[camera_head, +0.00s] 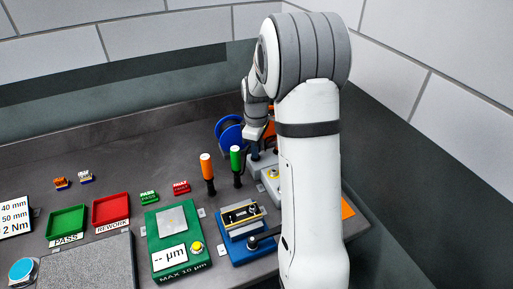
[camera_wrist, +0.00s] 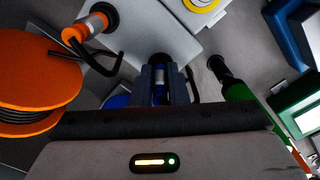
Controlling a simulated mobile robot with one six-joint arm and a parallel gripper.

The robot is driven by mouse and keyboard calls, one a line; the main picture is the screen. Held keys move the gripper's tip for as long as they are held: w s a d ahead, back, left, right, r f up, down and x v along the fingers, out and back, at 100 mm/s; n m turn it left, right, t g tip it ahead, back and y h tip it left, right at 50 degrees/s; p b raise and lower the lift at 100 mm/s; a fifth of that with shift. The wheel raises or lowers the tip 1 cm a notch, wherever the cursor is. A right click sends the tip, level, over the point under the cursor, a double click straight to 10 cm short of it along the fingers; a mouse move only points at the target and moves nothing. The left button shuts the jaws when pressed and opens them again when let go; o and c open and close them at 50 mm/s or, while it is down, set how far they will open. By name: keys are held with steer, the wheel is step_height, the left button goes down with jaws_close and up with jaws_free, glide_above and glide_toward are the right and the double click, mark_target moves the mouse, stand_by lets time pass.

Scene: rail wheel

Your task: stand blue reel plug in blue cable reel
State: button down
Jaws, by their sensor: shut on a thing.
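The blue cable reel (camera_head: 229,132) stands at the back of the bench in the head view, partly covered by my arm. In the wrist view my gripper (camera_wrist: 163,84) is shut on the blue reel plug (camera_wrist: 159,91), a dark-ended piece with a blue band between the fingers. A black cable curves beside the fingers. A small blue patch (camera_wrist: 118,101) shows left of the fingers, perhaps part of the blue reel. In the head view my arm hides the plug. I cannot tell whether the plug touches anything below it.
An orange reel (camera_wrist: 35,85) and an orange plug (camera_wrist: 88,27) lie left in the wrist view. Green (camera_head: 236,161) and orange (camera_head: 207,168) handled tools stand upright near my arm. A blue fixture (camera_head: 246,232) and green gauge (camera_head: 178,238) sit in front.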

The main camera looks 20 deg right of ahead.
steer(key=c, duration=1.3)
jaws_free()
steer(key=shift+c, duration=0.2)
steer(key=shift+r+b, duration=0.55)
steer(key=shift+r, duration=3.35)
